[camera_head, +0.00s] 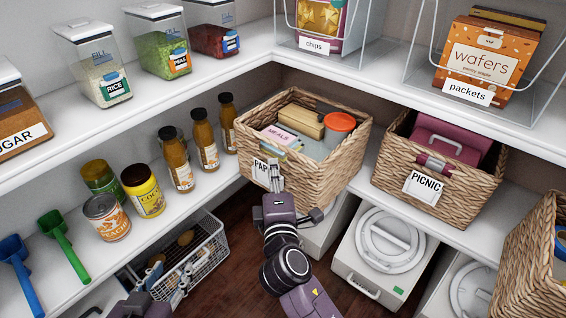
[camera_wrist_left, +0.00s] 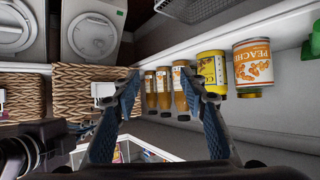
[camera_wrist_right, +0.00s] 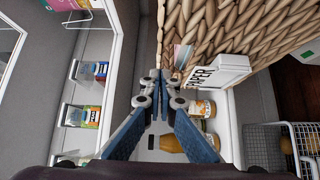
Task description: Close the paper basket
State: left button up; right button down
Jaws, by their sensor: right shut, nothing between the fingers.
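The paper basket (camera_head: 325,170), a woven basket with paper, a tan box and an orange lid inside, sits at the shelf corner and juts out past the shelf's front edge. Its white label (camera_head: 262,174) is partly hidden by my right gripper (camera_head: 275,168). That gripper is shut and empty, with its fingertips at the basket's front wall beside the label; I cannot tell whether they touch. The right wrist view shows the basket's weave (camera_wrist_right: 240,35) close to the shut fingertips (camera_wrist_right: 158,84). My left gripper (camera_head: 166,280) is open and empty at the lower left, apart from the basket.
The picnic basket (camera_head: 460,187) stands to the right on the same shelf. Sauce bottles (camera_head: 206,140), a yellow jar (camera_head: 142,192) and a peach can (camera_head: 106,217) line the left shelf. A wire basket (camera_head: 188,265) and white lidded bins (camera_head: 383,250) are below.

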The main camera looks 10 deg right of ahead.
aim_at(336, 120)
pick_arm(q)
jog(key=shift+w+d+r, duration=0.1)
jog(key=shift+w+r, duration=0.15)
jog(key=shift+r, duration=0.1)
pick_arm(e)
jog(key=shift+w+d, duration=0.5)
jog(key=shift+d, duration=0.2)
jog(key=shift+w+d, duration=0.45)
jog(key=shift+d, duration=0.25)
jog(key=shift+d, duration=0.1)
